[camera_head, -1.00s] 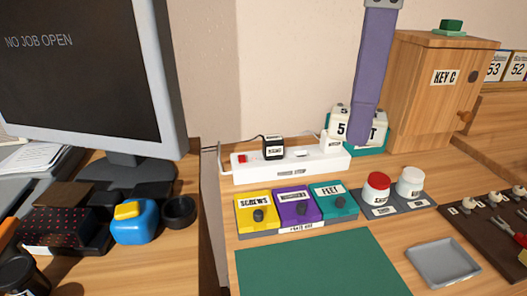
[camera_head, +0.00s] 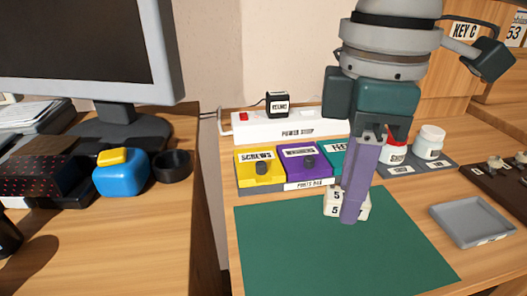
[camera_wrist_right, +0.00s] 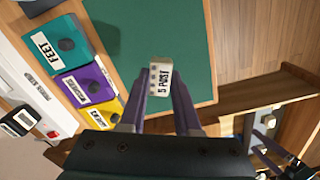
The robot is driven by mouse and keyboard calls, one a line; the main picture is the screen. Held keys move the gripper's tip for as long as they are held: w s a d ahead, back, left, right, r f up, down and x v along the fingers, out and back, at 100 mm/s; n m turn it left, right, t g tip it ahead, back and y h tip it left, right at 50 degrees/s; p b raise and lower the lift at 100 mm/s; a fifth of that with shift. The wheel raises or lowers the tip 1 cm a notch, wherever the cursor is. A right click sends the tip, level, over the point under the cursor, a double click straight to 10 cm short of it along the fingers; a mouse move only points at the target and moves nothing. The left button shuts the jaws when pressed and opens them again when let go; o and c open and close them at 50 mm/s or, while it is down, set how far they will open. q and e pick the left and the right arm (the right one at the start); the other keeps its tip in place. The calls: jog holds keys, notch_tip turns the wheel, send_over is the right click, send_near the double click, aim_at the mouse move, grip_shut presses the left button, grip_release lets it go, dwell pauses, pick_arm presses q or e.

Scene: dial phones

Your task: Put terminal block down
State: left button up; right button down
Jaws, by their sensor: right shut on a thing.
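The terminal block (camera_head: 333,199) is a small white block with black lettering. In the right wrist view the block (camera_wrist_right: 161,76) reads "5 POST" and sits between two purple fingertips. My right gripper (camera_head: 352,208) is shut on it, fingers pointing down, over the back part of the green mat (camera_head: 300,245). One finger hides part of the block in the head view. I cannot tell whether the block touches the mat. Purple and grey parts at the lower right of the right wrist view look like my left gripper (camera_wrist_right: 250,128); its jaws are unclear.
Behind the mat stand the yellow screws bin (camera_head: 260,170), a purple bin (camera_head: 304,163) and a teal bin partly hidden by my gripper. A white power strip (camera_head: 270,128) lies behind them. A grey tray (camera_head: 472,221) is right of the mat. The mat's front is clear.

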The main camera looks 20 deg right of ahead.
aim_at(336, 242)
notch_tip(336, 242, down, 5)
jog(key=shift+f+b, duration=0.15)
jog(key=shift+b, duration=0.75)
jog(key=c, duration=0.6)
grip_release()
jog(key=shift+f, duration=0.1)
notch_tip(336, 242, up, 11)
jog(key=p, duration=0.4)
jog(key=shift+p, duration=0.3)
jog(key=shift+r, duration=0.65)
